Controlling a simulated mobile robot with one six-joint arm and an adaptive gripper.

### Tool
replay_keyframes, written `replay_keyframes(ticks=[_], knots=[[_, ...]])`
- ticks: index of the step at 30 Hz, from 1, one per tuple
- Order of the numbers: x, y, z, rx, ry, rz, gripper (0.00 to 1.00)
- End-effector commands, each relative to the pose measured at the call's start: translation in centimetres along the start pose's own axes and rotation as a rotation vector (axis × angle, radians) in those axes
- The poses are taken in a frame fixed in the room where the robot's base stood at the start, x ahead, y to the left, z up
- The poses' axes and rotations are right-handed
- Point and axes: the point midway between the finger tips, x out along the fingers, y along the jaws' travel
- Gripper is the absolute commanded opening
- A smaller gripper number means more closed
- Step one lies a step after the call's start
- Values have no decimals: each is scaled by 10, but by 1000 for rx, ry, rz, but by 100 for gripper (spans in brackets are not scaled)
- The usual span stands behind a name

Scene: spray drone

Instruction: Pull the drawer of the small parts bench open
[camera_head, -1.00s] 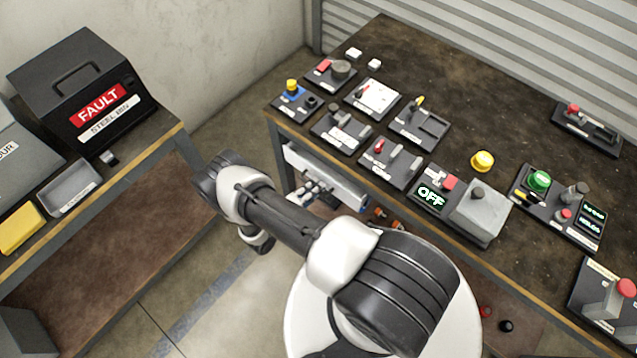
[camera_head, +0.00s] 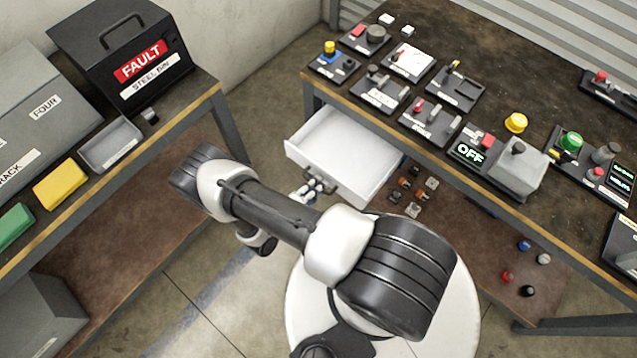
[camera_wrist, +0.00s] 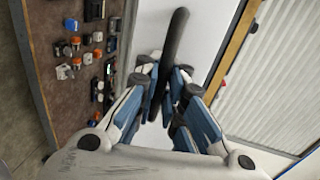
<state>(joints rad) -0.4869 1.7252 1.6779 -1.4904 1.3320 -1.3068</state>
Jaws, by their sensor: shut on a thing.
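The small parts bench (camera_head: 445,165) stands at the right in the head view. Its white drawer (camera_head: 345,145) is pulled well out from under the top, and its inside shows bare. My gripper (camera_head: 310,190) is at the drawer's front, partly hidden by my arm. In the wrist view my gripper (camera_wrist: 167,85) is shut on the dark bar handle (camera_wrist: 176,45), which runs between the fingers. The white drawer front (camera_wrist: 205,30) lies just behind the handle.
Several small parts (camera_head: 410,190) lie on the bench's lower shelf. Switch and button boards cover the bench top. Another bench (camera_head: 215,85) at the left carries a black fault bin (camera_head: 120,55) and trays. Open floor (camera_head: 250,120) lies between the benches.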

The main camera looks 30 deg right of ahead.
Motion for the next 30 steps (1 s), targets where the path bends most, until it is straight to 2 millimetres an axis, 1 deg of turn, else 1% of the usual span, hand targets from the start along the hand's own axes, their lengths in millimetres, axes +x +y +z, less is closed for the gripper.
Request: replay_keyframes(ticks=[6,7,11,23,26,29,30], knots=[[0,-2,2,1,-4,-6,0],[0,-2,2,1,-4,-6,9],[0,-2,2,1,-4,-4,17],[-1,-1,1,0,-2,-2,17],[-9,-1,2,0,-5,-2,17],[-25,-1,2,0,-8,-1,17],[-34,-1,3,0,-9,-1,17]])
